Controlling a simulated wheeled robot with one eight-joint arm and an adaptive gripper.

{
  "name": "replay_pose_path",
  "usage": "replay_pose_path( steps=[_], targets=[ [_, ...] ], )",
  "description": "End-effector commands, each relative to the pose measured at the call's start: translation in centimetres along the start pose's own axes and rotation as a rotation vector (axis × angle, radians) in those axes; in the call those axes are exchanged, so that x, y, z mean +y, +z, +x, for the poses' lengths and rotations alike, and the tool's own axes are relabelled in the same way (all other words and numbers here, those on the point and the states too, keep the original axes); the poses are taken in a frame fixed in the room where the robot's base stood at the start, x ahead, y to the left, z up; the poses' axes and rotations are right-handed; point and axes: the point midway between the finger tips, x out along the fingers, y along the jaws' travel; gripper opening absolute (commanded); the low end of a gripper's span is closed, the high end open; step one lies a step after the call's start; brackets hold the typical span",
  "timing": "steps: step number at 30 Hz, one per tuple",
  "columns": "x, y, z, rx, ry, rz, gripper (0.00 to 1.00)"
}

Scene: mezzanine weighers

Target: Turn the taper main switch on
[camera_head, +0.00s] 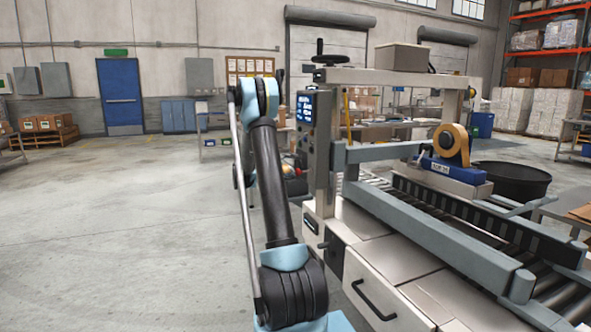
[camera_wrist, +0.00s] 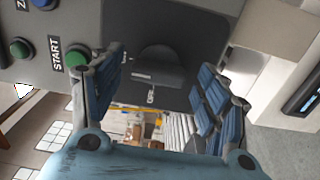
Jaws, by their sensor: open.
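In the wrist view the main switch (camera_wrist: 158,72) is a dark rotary handle on a dark grey plate (camera_wrist: 200,40). Small white marks sit by it, too small to read. My gripper (camera_wrist: 158,100) is open, with one blue-grey finger to the left of the handle and one to the right. I see no clear contact, and depth is hard to judge. In the head view the taper (camera_head: 390,255) stands right of my arm, with a control column (camera_head: 315,140) at its near left. My gripper and the switch are hidden in that view.
In the head view a screen (camera_head: 304,106) is on the column. The floor (camera_head: 120,230) at left is clear.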

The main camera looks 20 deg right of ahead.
Motion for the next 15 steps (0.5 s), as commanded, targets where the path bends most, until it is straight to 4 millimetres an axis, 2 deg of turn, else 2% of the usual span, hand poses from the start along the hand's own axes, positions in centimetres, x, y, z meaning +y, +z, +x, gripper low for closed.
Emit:
replay_pose_path(
  steps=[5, 15],
  targets=[
    [0.0, -0.1, -1.8, 0.003, 0.000, 0.000, 0.68],
    [-0.1, -0.2, -8.3, 0.004, 0.000, -0.001, 0.68]
  ],
)
